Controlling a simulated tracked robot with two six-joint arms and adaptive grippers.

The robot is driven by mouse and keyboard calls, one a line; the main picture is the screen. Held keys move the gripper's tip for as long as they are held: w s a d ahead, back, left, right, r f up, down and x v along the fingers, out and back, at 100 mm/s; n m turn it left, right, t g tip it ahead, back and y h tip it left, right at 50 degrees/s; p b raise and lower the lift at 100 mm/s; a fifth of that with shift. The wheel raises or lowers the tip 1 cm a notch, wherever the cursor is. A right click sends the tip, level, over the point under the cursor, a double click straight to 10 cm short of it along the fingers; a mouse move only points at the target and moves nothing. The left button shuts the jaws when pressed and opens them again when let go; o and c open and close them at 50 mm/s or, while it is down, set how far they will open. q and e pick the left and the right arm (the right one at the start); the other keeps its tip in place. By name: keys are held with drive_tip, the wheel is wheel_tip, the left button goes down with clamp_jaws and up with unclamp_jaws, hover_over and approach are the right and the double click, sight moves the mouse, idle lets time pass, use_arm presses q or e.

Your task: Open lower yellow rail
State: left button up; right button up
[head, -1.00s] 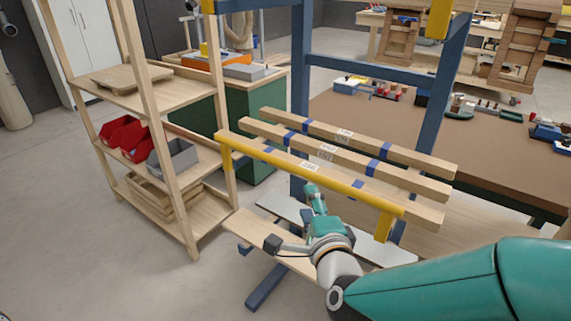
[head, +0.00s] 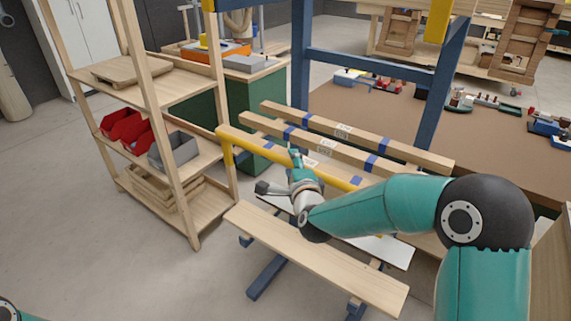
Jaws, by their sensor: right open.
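The lower yellow rail (head: 248,147) runs across the front of a blue frame, in front of wooden bars with blue bands. Its left end is bent down, and my right arm hides much of its right part. My right gripper (head: 294,154) is open and overlaps the middle of the rail in the head view. I cannot tell whether it touches the rail. My left gripper is not in view.
A wooden board (head: 310,258) lies low in front of the frame. A wooden shelf (head: 185,88) with red bins (head: 121,124) and a grey bin (head: 178,148) stands to the left. A brown-topped table (head: 400,115) is behind the frame. Grey floor is free at the lower left.

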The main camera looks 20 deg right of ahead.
drive_tip(key=shift+w, duration=0.1)
drive_tip(key=shift+f, duration=0.1)
clamp_jaws()
